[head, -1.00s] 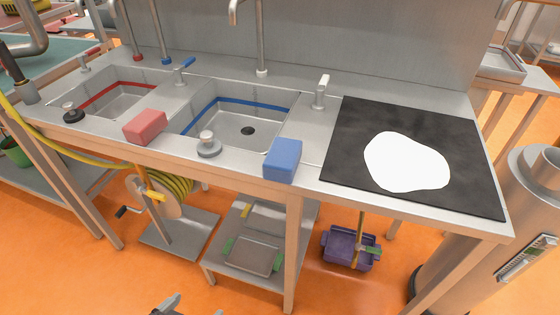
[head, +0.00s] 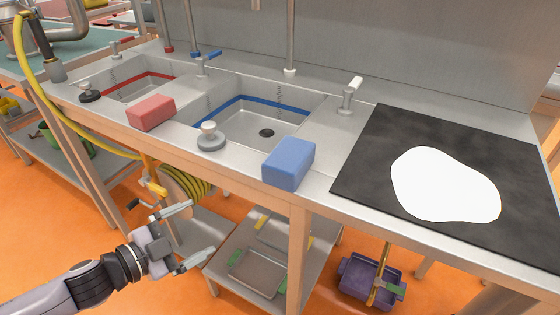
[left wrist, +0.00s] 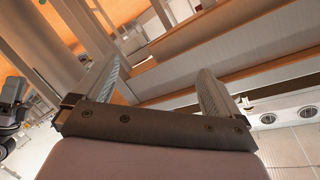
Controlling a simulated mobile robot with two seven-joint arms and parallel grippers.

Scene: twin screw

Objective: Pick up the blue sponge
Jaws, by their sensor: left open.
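The blue sponge (head: 289,163) is a block lying on the front rim of the steel counter, right of the blue-striped sink in the head view. My left gripper (head: 196,233) is open and empty, low in front of the counter, left of the sponge and below counter height. In the left wrist view the two fingers (left wrist: 155,82) stand apart with nothing between them. The sponge cannot be made out in that view. My right gripper is not in view.
A red sponge (head: 151,113) and a grey drain plug (head: 211,137) sit on the counter's front rim (head: 237,161). A black mat (head: 375,153) with a white patch (head: 444,187) covers the right side. A lower shelf (head: 226,275) and purple bucket (head: 369,280) are below.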

